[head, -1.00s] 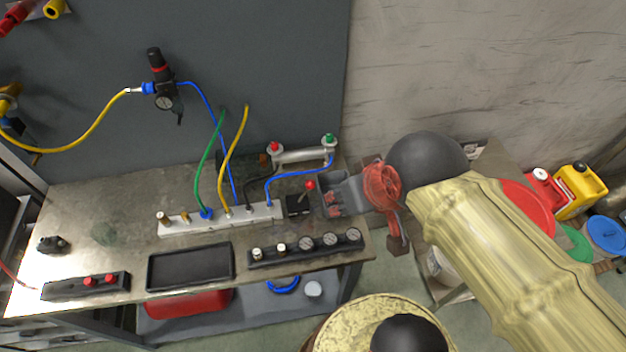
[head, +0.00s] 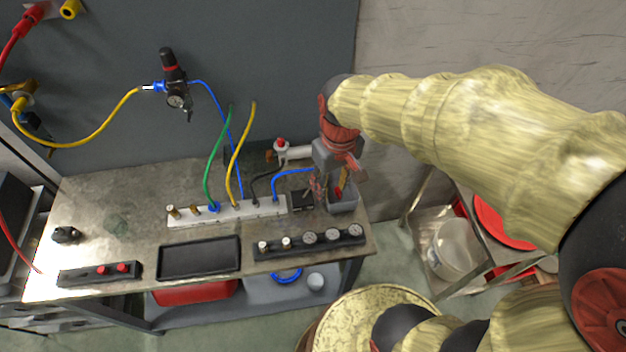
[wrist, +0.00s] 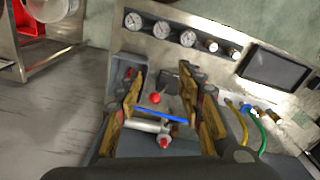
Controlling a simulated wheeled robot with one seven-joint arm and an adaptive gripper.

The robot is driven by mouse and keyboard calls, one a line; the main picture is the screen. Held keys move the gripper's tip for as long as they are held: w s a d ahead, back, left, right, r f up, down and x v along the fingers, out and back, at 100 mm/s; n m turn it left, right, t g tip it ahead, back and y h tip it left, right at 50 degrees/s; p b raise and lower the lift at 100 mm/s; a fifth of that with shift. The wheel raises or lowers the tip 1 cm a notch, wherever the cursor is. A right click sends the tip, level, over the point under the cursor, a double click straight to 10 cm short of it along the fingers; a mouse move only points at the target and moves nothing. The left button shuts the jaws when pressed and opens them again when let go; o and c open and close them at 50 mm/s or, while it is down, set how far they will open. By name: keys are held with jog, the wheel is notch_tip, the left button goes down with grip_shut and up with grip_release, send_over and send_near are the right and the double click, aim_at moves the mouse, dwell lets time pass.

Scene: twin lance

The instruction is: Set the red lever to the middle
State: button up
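The red lever's round knob (wrist: 155,98) shows in the wrist view between my two fingers. In the head view my gripper hides the knob, and only part of the lever's black box (head: 301,201) shows at the right end of the white manifold (head: 236,211). My gripper (wrist: 160,82) is open, with one finger on each side of the knob and visible gaps between. In the head view my gripper (head: 330,186) points down over the right end of the bench. I cannot tell the lever's exact tilt.
A blue hose (wrist: 160,116) and a metal cylinder with a red knob (head: 281,143) lie close behind. A grey bin (head: 343,206) stands right of the black box. A gauge panel (head: 308,241) lies in front. The bench's left part (head: 90,205) is mostly clear.

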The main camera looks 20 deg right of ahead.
aim_at(310, 188)
jog(key=w+f+n, duration=0.2)
jog(key=w+n, duration=0.1)
jog(key=w+f+n+g, duration=0.1)
jog(key=w+f+n, duration=0.2)
jog(key=w, duration=0.1)
jog(key=w+f+n+p, duration=0.1)
jog(key=w+f+n, duration=0.1)
jog(key=w+n, duration=0.1)
jog(key=shift+w+a+f+g, duration=0.3)
jog(key=shift+w+f, duration=0.05)
jog(key=shift+w, duration=0.35)
jog(key=shift+w+r+n, duration=0.3)
jog(key=shift+n, duration=0.5)
jog(key=shift+f+n, duration=0.1)
jog(key=shift+n, duration=0.6)
jog(key=shift+s+a+f+b, duration=0.1)
jog(key=shift+s+f+b, duration=0.1)
jog(key=shift+f, duration=1.1)
jog(key=shift+s+f+b, duration=0.1)
jog(key=shift+f+b, duration=0.05)
jog(key=shift+f, duration=1.1)
jog(key=shift+s+a+f+b, duration=0.1)
jog(key=shift+f+b, duration=0.1)
jog(key=shift+f, duration=1.1)
jog(key=shift+c, duration=1.4)
grip_shut()
